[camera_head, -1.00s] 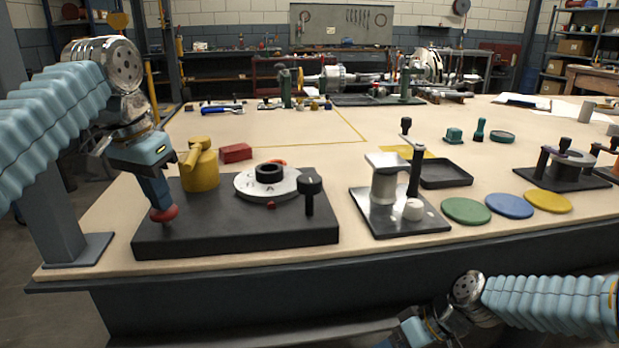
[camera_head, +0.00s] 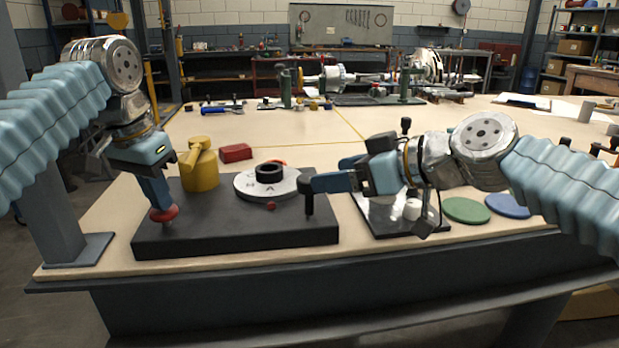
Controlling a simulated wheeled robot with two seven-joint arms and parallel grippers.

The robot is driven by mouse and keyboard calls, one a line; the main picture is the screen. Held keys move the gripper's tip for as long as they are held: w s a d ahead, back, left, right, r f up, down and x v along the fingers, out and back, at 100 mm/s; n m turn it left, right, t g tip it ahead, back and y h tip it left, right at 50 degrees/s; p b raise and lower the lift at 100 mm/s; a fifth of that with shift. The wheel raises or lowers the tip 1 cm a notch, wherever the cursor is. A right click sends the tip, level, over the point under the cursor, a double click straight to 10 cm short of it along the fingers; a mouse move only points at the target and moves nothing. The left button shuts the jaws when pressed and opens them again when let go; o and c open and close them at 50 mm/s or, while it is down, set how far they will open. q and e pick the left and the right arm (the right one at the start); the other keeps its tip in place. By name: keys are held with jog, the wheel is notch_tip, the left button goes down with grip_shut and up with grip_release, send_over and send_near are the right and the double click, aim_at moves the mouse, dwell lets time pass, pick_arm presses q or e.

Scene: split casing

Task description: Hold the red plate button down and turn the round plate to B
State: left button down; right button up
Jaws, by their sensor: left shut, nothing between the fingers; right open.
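The white round plate (camera_head: 247,188) with a black hub lies on a dark base block (camera_head: 230,238). The letter A shows on its face near the front; I cannot make out a B. A black knob on a post (camera_head: 309,206) stands at the plate's right edge. The red button (camera_head: 164,217) is at the base's front left. My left gripper (camera_head: 161,208) is shut, pointing down with its tips at the button's top; how far the button is pressed I cannot tell. My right gripper (camera_head: 322,177) is open, its fingers reaching left beside the black knob; whether they touch it is unclear.
A yellow cylinder (camera_head: 199,175) stands at the base's back left, with a red block (camera_head: 235,153) behind. My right arm partly hides a metal fixture (camera_head: 380,222). Green (camera_head: 466,211) and blue (camera_head: 507,204) discs lie at right.

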aim_at(308, 177)
jog(key=x, duration=0.6)
jog(key=shift+w+a+f, duration=0.15)
jog(key=shift+a+f, duration=0.05)
jog(key=shift+a, duration=0.15)
jog(key=c, duration=1)
jog(key=shift+g, duration=0.4)
jog(key=n+g+y, duration=0.1)
jog(key=n+g, duration=0.1)
jog(key=n, duration=0.1)
jog(key=n+g+y, duration=0.1)
jog(key=n+g, duration=0.1)
jog(key=g, duration=0.1)
jog(key=shift+n+g, duration=0.3)
jog(key=shift+n, duration=0.1)
jog(key=n+g, duration=0.4)
jog(key=g, duration=0.1)
jog(key=shift+r+n+h, duration=0.1)
jog(key=shift+n+h, duration=0.2)
jog(key=shift+h, duration=0.1)
jog(key=shift+n+g+h, duration=0.3)
jog(key=shift+n+g, duration=0.3)
jog(key=shift+g, duration=0.3)
jog(key=shift+n+g, duration=0.3)
